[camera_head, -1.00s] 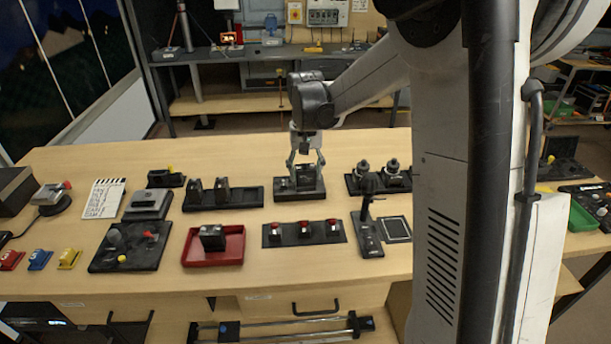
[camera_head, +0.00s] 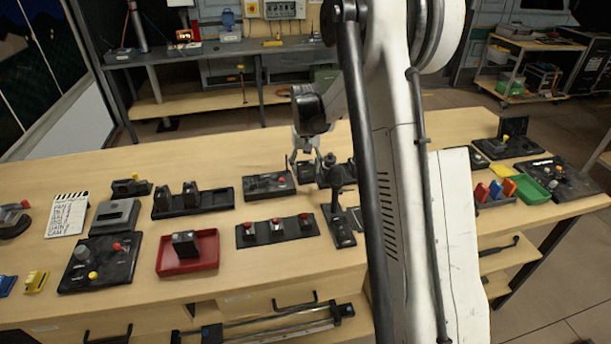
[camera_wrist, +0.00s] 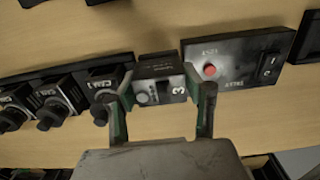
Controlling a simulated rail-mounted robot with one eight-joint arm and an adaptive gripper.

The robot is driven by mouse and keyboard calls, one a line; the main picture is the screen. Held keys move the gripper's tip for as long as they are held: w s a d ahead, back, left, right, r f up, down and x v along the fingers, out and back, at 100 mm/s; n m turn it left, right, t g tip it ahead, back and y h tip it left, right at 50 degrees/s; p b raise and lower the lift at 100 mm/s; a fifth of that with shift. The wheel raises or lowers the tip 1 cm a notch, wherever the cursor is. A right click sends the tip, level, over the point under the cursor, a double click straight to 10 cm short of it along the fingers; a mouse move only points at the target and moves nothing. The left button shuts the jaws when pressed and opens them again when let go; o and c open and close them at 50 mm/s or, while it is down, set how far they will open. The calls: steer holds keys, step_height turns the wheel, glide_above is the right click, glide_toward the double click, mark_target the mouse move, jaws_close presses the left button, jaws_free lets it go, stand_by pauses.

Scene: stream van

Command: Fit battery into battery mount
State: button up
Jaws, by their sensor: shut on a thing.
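My gripper (camera_wrist: 162,98) is shut on the battery, a dark block (camera_wrist: 160,83) with a grey face, a round knob and a white "3". In the wrist view it hangs between the fingers, between a dark plate (camera_wrist: 238,62) with a red button and a black strip of units labelled "CAM" (camera_wrist: 52,105). I cannot tell whether it touches either. In the head view my gripper (camera_head: 308,168) is just right of the red-button plate (camera_head: 268,187); the battery is hard to make out there. I cannot tell for certain which fixture is the battery mount.
A stand with a dark upright post (camera_head: 337,215) is just in front of my gripper. Nearby are a pad with three red-topped pieces (camera_head: 262,237), a red tray (camera_head: 205,262) with a black block, and a black rack (camera_head: 212,204) with two upright blocks. Bare wood lies behind.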

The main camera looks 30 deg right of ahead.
mark_target(305, 175)
steer(key=shift+f, duration=1.75)
steer(key=shift+f, duration=0.2)
steer(key=o, duration=1.4)
steer(key=shift+r, duration=0.1)
steer(key=shift+r, duration=0.15)
